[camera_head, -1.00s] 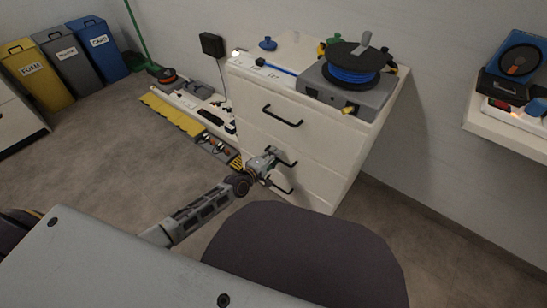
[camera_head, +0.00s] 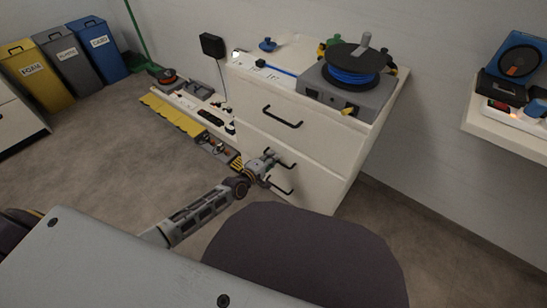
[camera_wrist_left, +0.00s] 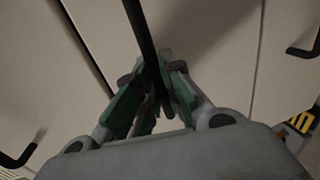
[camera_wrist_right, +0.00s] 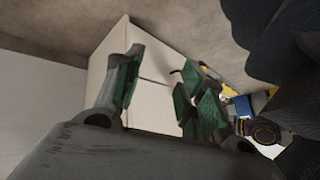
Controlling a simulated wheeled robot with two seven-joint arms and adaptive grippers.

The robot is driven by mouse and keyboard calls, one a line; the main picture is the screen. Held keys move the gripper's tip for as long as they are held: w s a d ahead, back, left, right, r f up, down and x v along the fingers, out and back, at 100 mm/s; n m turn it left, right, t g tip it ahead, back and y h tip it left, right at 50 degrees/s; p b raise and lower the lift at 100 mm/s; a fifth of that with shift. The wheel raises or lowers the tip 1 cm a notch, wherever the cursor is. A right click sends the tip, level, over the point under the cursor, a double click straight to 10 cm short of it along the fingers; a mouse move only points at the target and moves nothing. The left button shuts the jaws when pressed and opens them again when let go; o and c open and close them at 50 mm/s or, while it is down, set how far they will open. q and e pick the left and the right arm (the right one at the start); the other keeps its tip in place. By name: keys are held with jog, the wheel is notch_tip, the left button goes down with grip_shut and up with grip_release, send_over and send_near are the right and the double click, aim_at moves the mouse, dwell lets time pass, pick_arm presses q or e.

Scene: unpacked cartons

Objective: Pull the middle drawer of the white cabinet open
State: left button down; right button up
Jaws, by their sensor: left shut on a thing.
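The white cabinet (camera_head: 300,140) stands against the wall with three drawer fronts, each with a black bar handle. My left gripper (camera_head: 267,162) is at the middle drawer's handle (camera_head: 284,161). In the left wrist view, the fingers of my left gripper (camera_wrist_left: 152,88) are shut around this black handle (camera_wrist_left: 141,32). A dark gap (camera_wrist_left: 78,42) runs along one edge of the drawer front there; how far the drawer stands out is hard to tell. My right gripper (camera_wrist_right: 158,95) shows only in its wrist view, open and empty, with the cabinet (camera_wrist_right: 152,105) beyond it.
The top handle (camera_head: 282,117) and bottom handle (camera_head: 277,186) are close above and below my left gripper. A cable reel (camera_head: 352,66) and grey box stand on the cabinet top. A yellow-edged strip of gear (camera_head: 175,115) lies left of the cabinet. Open floor (camera_head: 110,165) lies further left.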

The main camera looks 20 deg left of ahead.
pick_arm(q)
jog(key=f+p+v, duration=0.2)
jog(key=p+v, duration=0.1)
jog(key=v, duration=0.8)
jog(key=s+f+p+v, duration=0.1)
jog(key=f+p+v, duration=0.2)
jog(key=v, duration=0.9)
jog(key=shift+a+p, duration=0.15)
jog(key=shift+p, duration=0.6)
pick_arm(e)
jog(key=d+r+g+h, duration=0.1)
jog(key=r, duration=0.6)
jog(key=s+d+r+n+g+h, duration=0.1)
jog(key=d+r, duration=0.1)
jog(key=r, duration=0.5)
jog(key=shift+s+d+g, duration=0.25)
jog(key=shift+g, duration=0.05)
jog(key=shift+r, duration=0.1)
pick_arm(q)
jog(key=c, duration=1.5)
grip_release()
jog(key=shift+r, duration=0.1)
jog(key=shift+c, duration=0.2)
jog(key=shift+s, duration=0.15)
jog(key=v, duration=1.1)
jog(key=shift+s, duration=0.35)
jog(key=shift+a, duration=0.15)
